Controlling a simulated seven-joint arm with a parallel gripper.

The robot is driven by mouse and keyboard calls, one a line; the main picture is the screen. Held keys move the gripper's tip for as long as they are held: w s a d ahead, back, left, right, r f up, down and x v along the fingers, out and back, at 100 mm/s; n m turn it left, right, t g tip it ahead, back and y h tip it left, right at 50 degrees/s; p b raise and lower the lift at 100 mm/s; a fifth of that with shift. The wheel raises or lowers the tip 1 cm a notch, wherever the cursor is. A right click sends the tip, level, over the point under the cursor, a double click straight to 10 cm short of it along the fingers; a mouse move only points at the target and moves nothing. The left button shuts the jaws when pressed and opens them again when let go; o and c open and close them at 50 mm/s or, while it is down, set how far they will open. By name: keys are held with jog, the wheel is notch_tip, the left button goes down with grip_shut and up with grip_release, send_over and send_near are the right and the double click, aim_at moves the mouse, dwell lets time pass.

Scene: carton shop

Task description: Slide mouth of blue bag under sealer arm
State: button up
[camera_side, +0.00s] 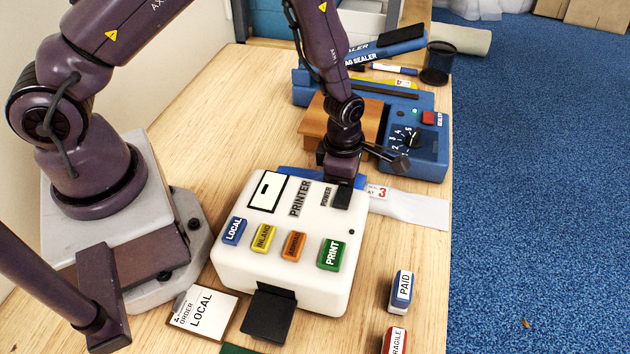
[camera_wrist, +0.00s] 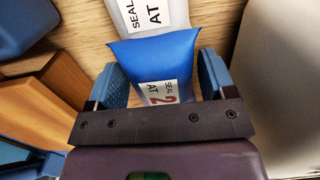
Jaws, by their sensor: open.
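The blue bag (camera_side: 291,172) lies on the table behind the white printer, mostly hidden by my wrist in the side view. In the wrist view the blue bag (camera_wrist: 155,55) carries a label reading "SEAL AT 2". My gripper (camera_wrist: 161,85) is open, with one blue fingertip on each side of the bag; I cannot tell whether they touch it. In the side view my gripper (camera_side: 342,192) is low beside the printer. The blue bag sealer (camera_side: 428,155) stands behind, with its labelled arm (camera_side: 390,50) raised, a dial and a red button.
A white bag (camera_side: 415,208) labelled "SEAL AT 3" lies against the blue one. A wooden block (camera_side: 313,125) stands before the sealer. The printer (camera_side: 290,275) is close to my gripper. A PAID stamp (camera_side: 401,290) and a black cup (camera_side: 438,65) stand near the table's right edge.

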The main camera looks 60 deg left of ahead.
jog(key=c, duration=0.7)
jog(key=shift+r, duration=0.1)
jog(key=shift+r, duration=1.9)
